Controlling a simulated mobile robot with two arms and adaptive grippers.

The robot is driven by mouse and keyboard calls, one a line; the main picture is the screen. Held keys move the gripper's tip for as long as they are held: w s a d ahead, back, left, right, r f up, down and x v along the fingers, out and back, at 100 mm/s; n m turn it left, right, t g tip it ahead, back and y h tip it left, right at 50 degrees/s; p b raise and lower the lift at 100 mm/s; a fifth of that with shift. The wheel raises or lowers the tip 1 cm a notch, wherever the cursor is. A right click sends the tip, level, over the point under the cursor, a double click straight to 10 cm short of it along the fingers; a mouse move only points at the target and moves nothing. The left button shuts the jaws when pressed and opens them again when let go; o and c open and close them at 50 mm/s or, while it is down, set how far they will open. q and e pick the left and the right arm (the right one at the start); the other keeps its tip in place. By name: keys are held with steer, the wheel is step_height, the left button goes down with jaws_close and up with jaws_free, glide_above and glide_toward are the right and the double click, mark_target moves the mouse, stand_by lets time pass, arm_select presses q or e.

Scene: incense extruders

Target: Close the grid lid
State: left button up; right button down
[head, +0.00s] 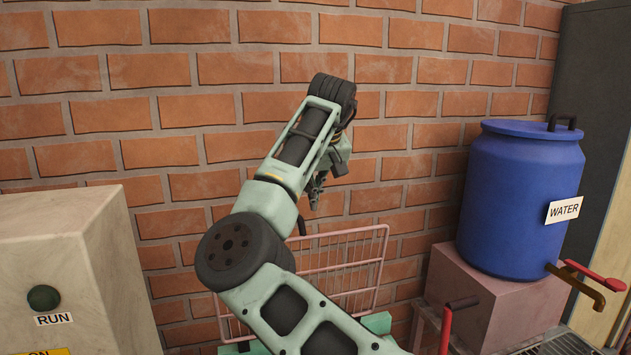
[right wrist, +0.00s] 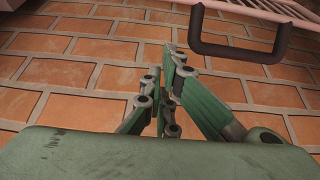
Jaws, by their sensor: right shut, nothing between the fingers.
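The grid lid (head: 345,262) is a pink wire panel that stands raised, in front of the brick wall in the head view. My arm hides its left and lower parts. Its dark handle (head: 301,226) shows at its upper edge. In the right wrist view the handle (right wrist: 238,52) is a dark U-shaped bar at the upper right, with the pink wires (right wrist: 275,10) behind it. My right gripper (head: 316,204) is shut and empty, just above the handle in the head view. In the wrist view its fingertips (right wrist: 170,58) are left of the handle, apart from it. My left gripper is not in view.
A pale cabinet (head: 75,265) with a green RUN button (head: 44,298) stands at the left. A blue water barrel (head: 520,195) with a tap (head: 580,287) sits on a pink block (head: 490,305) at the right. A red-handled lever (head: 447,328) stands in front of the block.

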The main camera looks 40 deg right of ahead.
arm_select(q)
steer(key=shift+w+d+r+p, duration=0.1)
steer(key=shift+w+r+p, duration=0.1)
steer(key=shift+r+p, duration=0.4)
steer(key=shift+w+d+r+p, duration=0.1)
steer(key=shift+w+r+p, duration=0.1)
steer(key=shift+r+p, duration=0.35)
arm_select(e)
steer(key=shift+s+a+f, duration=0.1)
steer(key=shift+s+f, duration=0.1)
steer(key=shift+f, duration=0.65)
steer(key=shift+s+a+f, duration=0.1)
steer(key=shift+s+f, duration=0.1)
steer(key=shift+f, duration=0.6)
steer(key=shift+s+a+f, duration=0.1)
steer(key=shift+s+f, duration=0.1)
steer(key=shift+f, duration=0.65)
